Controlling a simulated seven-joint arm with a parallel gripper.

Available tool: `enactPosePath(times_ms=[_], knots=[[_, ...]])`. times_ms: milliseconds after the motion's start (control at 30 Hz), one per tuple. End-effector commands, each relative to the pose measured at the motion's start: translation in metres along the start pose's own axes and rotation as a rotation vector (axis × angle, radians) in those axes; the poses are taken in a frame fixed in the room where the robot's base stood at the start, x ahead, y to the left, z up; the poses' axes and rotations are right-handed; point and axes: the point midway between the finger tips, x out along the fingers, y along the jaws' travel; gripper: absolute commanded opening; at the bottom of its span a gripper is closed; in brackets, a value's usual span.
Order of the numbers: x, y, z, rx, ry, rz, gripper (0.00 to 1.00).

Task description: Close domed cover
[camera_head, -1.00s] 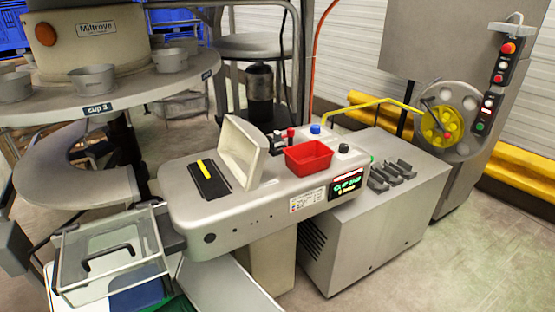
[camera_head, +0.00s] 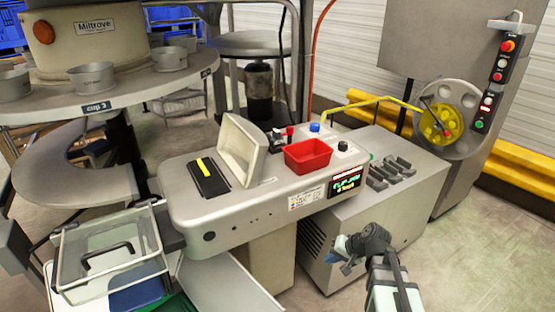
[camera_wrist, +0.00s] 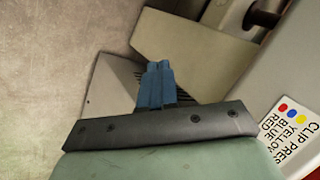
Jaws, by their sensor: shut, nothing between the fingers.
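The domed cover (camera_head: 243,147) is a cream, hollow shell on top of the grey clipping machine (camera_head: 235,213). It stands tilted up and open, beside a black plate with a yellow strip (camera_head: 207,178). My gripper (camera_head: 341,248) is at the lower right in the head view, in front of the grey box and well apart from the cover. In the wrist view its blue fingers (camera_wrist: 156,84) are together with nothing between them. The cover is not recognisable in the wrist view.
A red bin (camera_head: 308,156), a red-topped lever and blue and black knobs sit on the machine top. A clear lidded box (camera_head: 110,255) stands at the lower left. A label (camera_wrist: 289,127) shows close by at right in the wrist view. Floor at right is clear.

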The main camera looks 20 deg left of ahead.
Motion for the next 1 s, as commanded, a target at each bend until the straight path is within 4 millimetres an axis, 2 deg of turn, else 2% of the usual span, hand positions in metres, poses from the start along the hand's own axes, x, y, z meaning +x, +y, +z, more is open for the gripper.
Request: enactPosePath(times_ms=[33, 200, 300, 400, 600, 733, 867, 1000], knots=[[-0.011, -0.022, -0.013, 0.007, 0.027, -0.059, 0.00], [-0.056, -0.101, -0.050, 0.066, 0.104, -0.321, 0.00], [-0.083, -0.140, -0.066, 0.120, 0.128, -0.487, 0.00], [-0.105, -0.170, -0.077, 0.192, 0.134, -0.647, 0.00], [-0.142, -0.205, -0.094, 0.356, 0.114, -0.930, 0.00], [-0.161, -0.216, -0.102, 0.440, 0.099, -1.052, 0.00], [-0.172, -0.220, -0.108, 0.501, 0.088, -1.119, 0.00], [-0.170, -0.223, -0.111, 0.537, 0.076, -1.121, 0.00]])
